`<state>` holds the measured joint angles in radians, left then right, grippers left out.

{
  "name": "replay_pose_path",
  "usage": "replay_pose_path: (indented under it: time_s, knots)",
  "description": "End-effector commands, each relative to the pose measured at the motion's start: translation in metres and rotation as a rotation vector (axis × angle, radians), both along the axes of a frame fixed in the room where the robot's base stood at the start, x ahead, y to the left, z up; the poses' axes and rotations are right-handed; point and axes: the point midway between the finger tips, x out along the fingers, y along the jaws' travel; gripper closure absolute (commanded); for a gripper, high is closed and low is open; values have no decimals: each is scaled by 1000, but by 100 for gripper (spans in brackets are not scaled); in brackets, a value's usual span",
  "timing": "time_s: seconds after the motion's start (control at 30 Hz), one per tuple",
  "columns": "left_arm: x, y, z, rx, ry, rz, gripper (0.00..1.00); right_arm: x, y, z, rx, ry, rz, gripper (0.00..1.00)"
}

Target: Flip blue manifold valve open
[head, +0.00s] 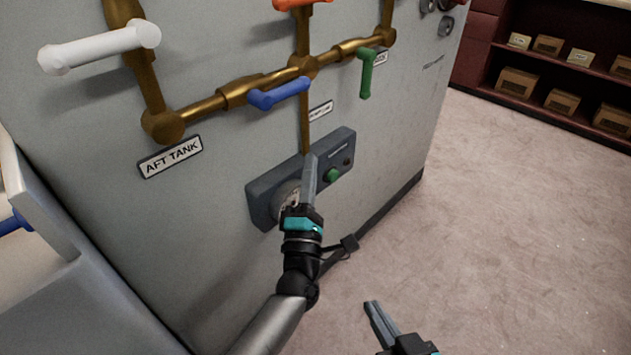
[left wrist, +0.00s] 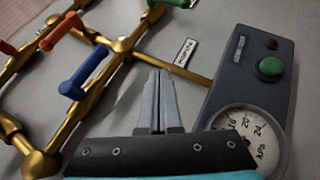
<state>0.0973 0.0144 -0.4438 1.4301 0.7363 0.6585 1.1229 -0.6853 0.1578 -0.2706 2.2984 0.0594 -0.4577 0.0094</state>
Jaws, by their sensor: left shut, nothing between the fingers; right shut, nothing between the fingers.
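The blue valve handle (head: 279,93) sits on the brass manifold on the grey panel, lying roughly along the pipe. In the left wrist view the blue handle (left wrist: 86,74) is up and left of the fingers. My left gripper (head: 310,160) is shut and empty, below and right of the blue handle and apart from it, in front of the gauge box. Its fingers also show in the left wrist view (left wrist: 158,82). My right gripper (head: 372,306) is shut and empty, low over the floor, away from the panel.
The gauge box (head: 262,190) with a green button (head: 332,175) is close behind my left gripper. White (head: 100,46), green (head: 366,74) and orange (head: 300,3) handles flank the blue one. A label reads AFT TANK (head: 171,157). The floor (head: 500,220) at right is clear.

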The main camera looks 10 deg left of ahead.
Motion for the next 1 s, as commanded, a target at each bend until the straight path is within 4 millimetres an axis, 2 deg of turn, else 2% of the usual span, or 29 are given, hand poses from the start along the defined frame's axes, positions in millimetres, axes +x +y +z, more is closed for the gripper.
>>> replay_pose_path:
  time_s: [0.1,0.23,0.77,0.87,1.0]
  knots:
    - [-5,-7,-14,0,2,-1,100,0,2,0,9,-13,1,100]
    - [-8,-10,-20,0,1,0,100,0,3,1,15,-25,1,100]
    - [-9,-11,-21,2,1,0,100,-1,3,1,17,-23,2,100]
    - [-15,-13,-24,52,17,-4,100,-1,3,1,16,-23,1,100]
    - [-39,-23,-38,275,80,-20,100,-1,3,1,16,-25,1,100]
